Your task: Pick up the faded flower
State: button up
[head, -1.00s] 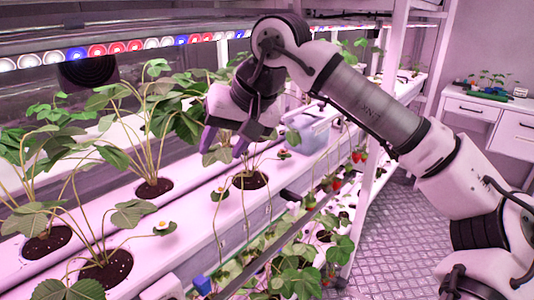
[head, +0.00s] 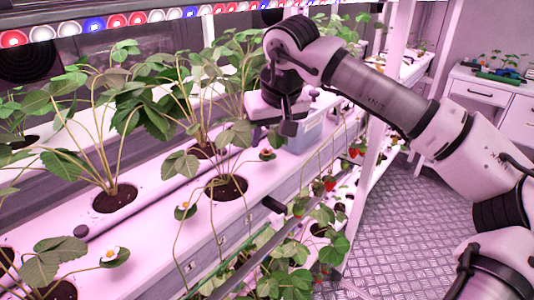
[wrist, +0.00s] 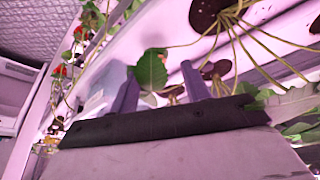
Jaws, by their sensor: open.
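Several small flowers hang on thin stems over the white planting channel (head: 150,228). One small flower with a pale centre (head: 184,207) is at the middle, and a white one with a yellow centre (head: 112,254) is at the lower left. A reddish one (head: 267,154) sits just left of and below my gripper (head: 287,127). I cannot tell which flower is faded. My gripper is empty. In the wrist view its two fingers (wrist: 158,72) stand apart, with a green leaf (wrist: 151,70) showing between them. No flower shows clearly there.
Leafy strawberry plants (head: 120,120) grow from holes in the channel. A grey-blue box (head: 308,132) stands behind my gripper. Red berries (head: 330,184) hang along a lower tier at the right. An LED strip (head: 130,18) runs above. The floor (head: 410,230) is clear.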

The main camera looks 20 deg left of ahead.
aim_at(267, 151)
jog(key=shift+w+p+x, duration=0.15)
jog(key=shift+p+x, duration=0.3)
jog(key=shift+x, duration=1.2)
jog(key=shift+w+p+x, duration=0.2)
jog(key=shift+p+x, duration=0.25)
jog(key=shift+x, duration=1.25)
jog(key=shift+r, duration=0.15)
jog(key=c, duration=0.9)
